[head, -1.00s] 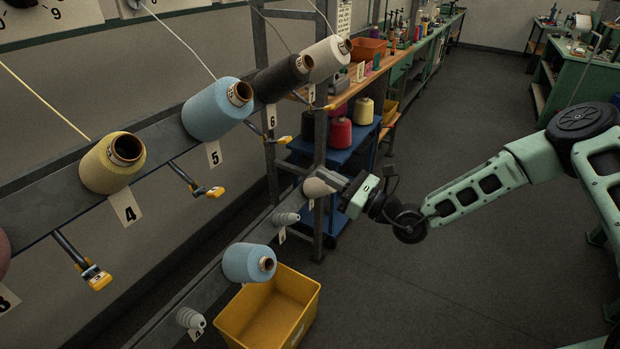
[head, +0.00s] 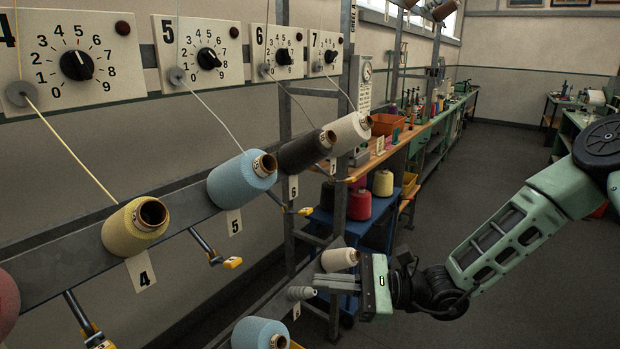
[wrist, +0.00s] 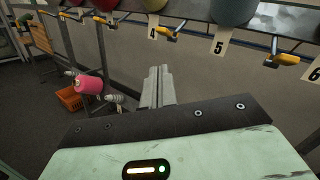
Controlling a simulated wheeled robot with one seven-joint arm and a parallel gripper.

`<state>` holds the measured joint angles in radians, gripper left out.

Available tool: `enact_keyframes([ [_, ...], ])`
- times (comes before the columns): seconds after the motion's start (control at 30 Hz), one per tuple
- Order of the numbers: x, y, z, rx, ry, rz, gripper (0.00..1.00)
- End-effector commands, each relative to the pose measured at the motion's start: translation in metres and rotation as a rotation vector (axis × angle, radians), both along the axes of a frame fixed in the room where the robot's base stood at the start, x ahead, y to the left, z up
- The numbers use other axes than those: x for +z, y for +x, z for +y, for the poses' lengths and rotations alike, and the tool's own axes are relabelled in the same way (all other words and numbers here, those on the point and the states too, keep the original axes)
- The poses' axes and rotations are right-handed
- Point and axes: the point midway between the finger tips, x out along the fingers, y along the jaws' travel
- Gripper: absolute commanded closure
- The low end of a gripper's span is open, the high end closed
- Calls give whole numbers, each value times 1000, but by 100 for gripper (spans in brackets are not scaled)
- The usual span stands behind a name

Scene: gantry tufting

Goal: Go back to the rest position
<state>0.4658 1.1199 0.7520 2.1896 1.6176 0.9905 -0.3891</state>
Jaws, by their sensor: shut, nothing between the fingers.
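My gripper (head: 318,284) is at the lower middle of the head view, at the end of my green arm. Its fingers are together and empty, pointing left toward the lower rail. A cream cone (head: 340,259) shows just above and behind the fingers; I cannot tell the gap between them. In the wrist view, my gripper's closed fingers (wrist: 157,88) point away over grey floor and wall, with nothing between them.
The upper rail carries a yellow cone (head: 128,236), a blue cone (head: 236,184), a black cone (head: 302,154) and a white cone (head: 345,135). A lower blue cone (head: 252,335) sits at the bottom edge. A blue cart (head: 330,222) stands behind. Floor at right is open.

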Motion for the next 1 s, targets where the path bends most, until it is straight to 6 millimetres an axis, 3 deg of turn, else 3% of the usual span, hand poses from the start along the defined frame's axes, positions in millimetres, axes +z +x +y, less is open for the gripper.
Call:
enact_keyframes([
  [0.03, 1, -28, 13, 118, -67, -70, 100],
  [0.17, -1, -94, 25, 393, -228, -234, 100],
  [0.3, -8, -152, 18, 663, -402, -422, 100],
  [0.4, -13, -184, 4, 839, -527, -568, 100],
  [0.63, -15, -223, -39, 1169, -805, -939, 100],
  [0.8, -4, -228, -68, 1330, -984, -1229, 100],
  [1.0, 10, -225, -86, 1411, -1105, -1461, 100],
])
